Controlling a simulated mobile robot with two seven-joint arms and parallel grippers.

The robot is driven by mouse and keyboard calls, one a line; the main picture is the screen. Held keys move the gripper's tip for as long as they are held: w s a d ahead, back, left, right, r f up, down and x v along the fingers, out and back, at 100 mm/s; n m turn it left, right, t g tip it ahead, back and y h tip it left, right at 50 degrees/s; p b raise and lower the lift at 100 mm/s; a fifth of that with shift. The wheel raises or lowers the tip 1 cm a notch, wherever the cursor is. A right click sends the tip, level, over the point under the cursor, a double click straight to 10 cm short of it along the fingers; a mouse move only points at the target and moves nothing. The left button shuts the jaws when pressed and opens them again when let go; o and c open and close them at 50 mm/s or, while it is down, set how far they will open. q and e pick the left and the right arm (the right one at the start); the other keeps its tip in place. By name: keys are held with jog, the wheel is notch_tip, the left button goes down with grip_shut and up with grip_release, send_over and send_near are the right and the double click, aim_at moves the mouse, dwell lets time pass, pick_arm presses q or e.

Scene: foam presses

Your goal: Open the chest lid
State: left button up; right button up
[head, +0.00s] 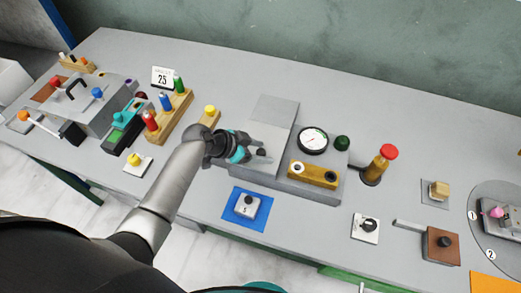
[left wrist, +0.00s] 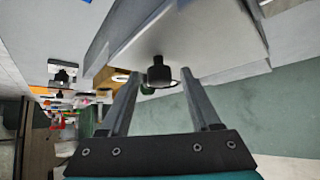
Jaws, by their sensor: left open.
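A grey box (head: 305,186) stands mid-table with a lighter grey lid panel (head: 274,118) on its left part. I take this panel as the chest lid; its exact angle is hard to tell. My left gripper (head: 262,152) is at the panel's near end, its fingers pointing right. In the left wrist view, a black knob (left wrist: 159,72) stands on the pale panel (left wrist: 190,35). The open fingers of my left gripper (left wrist: 160,80) are on either side of the knob, with gaps visible. My right gripper is out of view.
On the box are a gauge (head: 313,139) and a brass-coloured block (head: 314,174). A red-capped bottle (head: 380,163) stands right of it. A blue mat (head: 234,213) with a small switch box lies in front. A wooden rack (head: 176,112) of coloured cylinders is at left.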

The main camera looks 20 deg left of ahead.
pick_arm(q)
grip_shut()
dwell(0.5)
dwell(0.9)
